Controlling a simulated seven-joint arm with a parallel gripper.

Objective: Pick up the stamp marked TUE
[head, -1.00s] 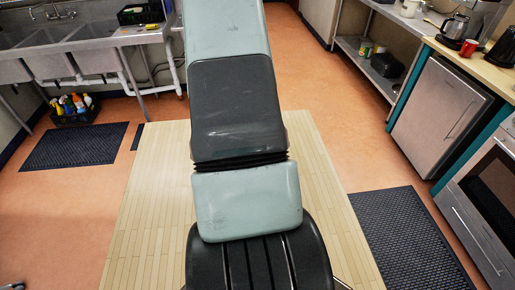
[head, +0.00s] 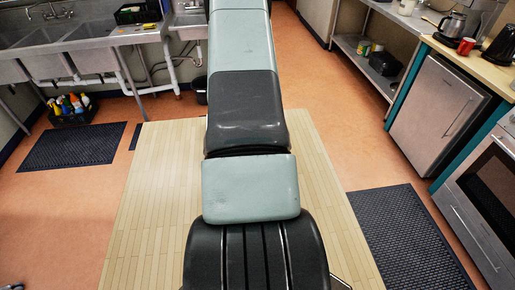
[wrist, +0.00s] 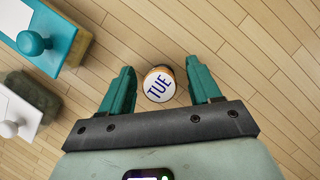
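The stamp marked TUE (wrist: 158,85) shows in the wrist view as a round white top with blue letters and a tan rim. It stands between the tips of my gripper's two green fingers (wrist: 160,90). In the head view my arm covers the middle, and neither the gripper nor the stamp shows.
In the wrist view, a teal block with a round knob (wrist: 33,43) and a white one with a white knob (wrist: 9,129) lie at the left on the plank surface (wrist: 130,25). The wood around the stamp is otherwise clear. The head view shows sinks (head: 95,50) and a counter (head: 470,60).

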